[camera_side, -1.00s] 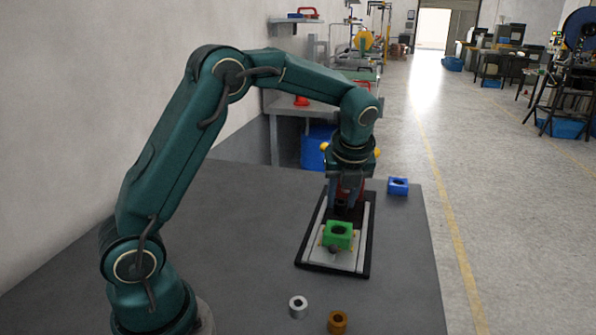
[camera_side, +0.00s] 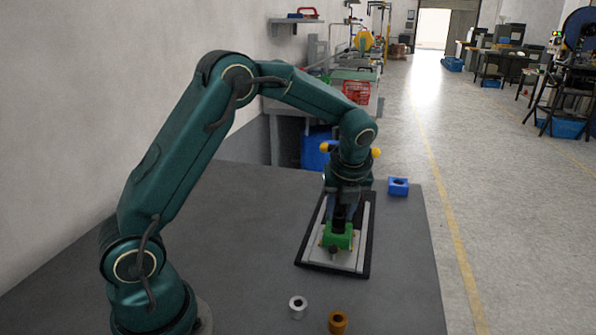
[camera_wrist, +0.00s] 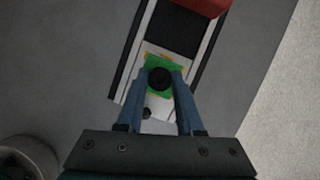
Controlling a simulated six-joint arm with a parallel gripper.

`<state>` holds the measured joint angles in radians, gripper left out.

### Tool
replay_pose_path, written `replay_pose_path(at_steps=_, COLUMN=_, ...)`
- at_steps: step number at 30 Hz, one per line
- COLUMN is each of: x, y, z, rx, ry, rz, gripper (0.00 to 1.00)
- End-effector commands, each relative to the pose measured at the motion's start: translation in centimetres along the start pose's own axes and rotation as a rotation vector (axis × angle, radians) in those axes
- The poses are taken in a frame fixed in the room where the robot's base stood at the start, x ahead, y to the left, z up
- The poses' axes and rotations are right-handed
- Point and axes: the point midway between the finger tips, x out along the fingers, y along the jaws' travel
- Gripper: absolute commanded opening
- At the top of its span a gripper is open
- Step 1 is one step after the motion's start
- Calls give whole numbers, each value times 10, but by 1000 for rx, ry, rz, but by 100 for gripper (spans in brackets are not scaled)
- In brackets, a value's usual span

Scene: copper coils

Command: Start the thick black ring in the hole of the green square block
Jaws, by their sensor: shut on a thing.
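The green square block (camera_side: 337,242) sits on the near part of a light fixture plate with a dark frame. It also shows in the wrist view (camera_wrist: 150,67). My gripper (camera_side: 341,218) is above the block, pointing down. In the wrist view its blue fingers (camera_wrist: 161,76) are closed on the thick black ring (camera_wrist: 159,79). The ring is over the middle of the block and covers its hole. The side view shows the dark ring (camera_side: 339,226) at the block's top; I cannot tell whether it has entered the hole.
The framed fixture (camera_side: 364,240) lies on the grey table. A silver ring (camera_side: 298,307) and a copper-coloured ring (camera_side: 338,322) stand near the front. A blue square block (camera_side: 398,186) is at the back right. The table left of the fixture is clear.

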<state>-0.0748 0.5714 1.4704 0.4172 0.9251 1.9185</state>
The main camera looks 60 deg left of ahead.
Motion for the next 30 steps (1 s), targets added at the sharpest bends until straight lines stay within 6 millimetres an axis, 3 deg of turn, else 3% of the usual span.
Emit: replay_pose_path(at_steps=30, x=11, y=0, z=-5, rx=0, ry=0, rz=0, gripper=0)
